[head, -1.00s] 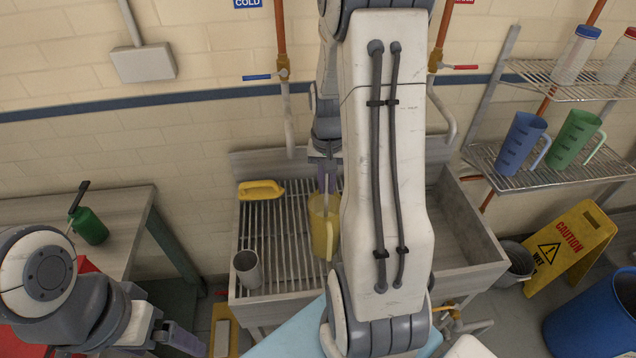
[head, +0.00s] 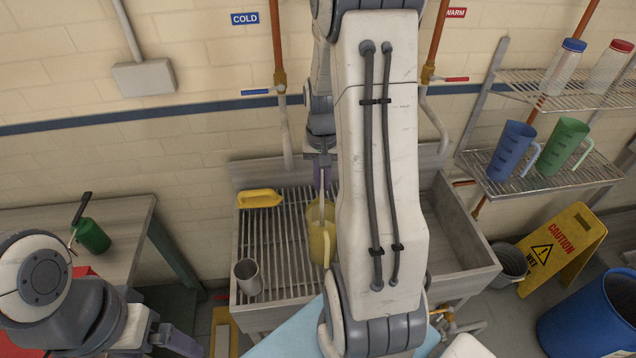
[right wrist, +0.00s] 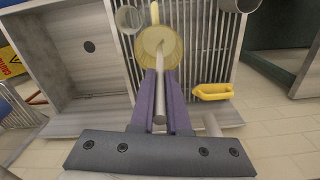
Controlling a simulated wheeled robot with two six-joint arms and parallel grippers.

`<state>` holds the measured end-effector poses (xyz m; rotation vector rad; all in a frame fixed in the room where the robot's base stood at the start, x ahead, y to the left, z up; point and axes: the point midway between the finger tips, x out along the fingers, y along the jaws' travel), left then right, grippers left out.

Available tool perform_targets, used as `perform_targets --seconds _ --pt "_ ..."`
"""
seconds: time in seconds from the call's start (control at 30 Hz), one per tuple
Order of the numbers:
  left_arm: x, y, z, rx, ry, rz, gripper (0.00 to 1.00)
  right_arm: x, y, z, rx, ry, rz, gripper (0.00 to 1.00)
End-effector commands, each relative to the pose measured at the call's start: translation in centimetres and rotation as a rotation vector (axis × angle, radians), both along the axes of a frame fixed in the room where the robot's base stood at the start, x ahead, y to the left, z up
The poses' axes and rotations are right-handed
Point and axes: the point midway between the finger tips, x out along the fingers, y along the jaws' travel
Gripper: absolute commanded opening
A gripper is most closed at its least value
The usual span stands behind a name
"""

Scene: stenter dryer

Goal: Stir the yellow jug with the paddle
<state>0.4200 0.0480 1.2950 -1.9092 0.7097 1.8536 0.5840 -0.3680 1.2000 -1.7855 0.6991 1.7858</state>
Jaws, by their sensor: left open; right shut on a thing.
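The yellow jug (head: 317,250) stands upright on the slatted left part of the sink, partly hidden behind my right arm in the head view. In the right wrist view I look down into the jug's round mouth (right wrist: 174,42). My right gripper (head: 320,188) is above the jug and shut on the paddle (right wrist: 159,92). The paddle's grey shaft runs from between the purple fingers into the jug's mouth; its lower end is hidden. My left gripper (head: 178,345) is open and empty at the bottom left, away from the jug.
A grey metal cup (head: 248,278) and a yellow handled block (head: 260,198) lie near the jug. The sink basin (head: 452,235) to the right looks empty. A rack (head: 545,180) with jugs stands at right.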

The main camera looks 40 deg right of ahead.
Motion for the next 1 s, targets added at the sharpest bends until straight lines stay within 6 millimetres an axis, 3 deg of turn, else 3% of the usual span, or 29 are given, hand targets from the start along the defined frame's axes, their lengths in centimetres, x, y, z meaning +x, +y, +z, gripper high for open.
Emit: perform_targets --seconds 0.03,0.43,1.0 --pt "0.0 0.0 0.9 0.000 0.000 0.001 0.94 0.0 0.0 1.0 -0.001 -0.001 0.000 0.00" --pt "0.0 0.0 4.4 0.001 0.001 0.003 0.94 0.0 0.0 5.0 0.000 0.000 0.000 0.00" --pt "0.0 0.0 4.4 0.001 0.001 0.003 0.94 0.1 0.0 9.9 -0.001 -0.001 0.000 0.00"
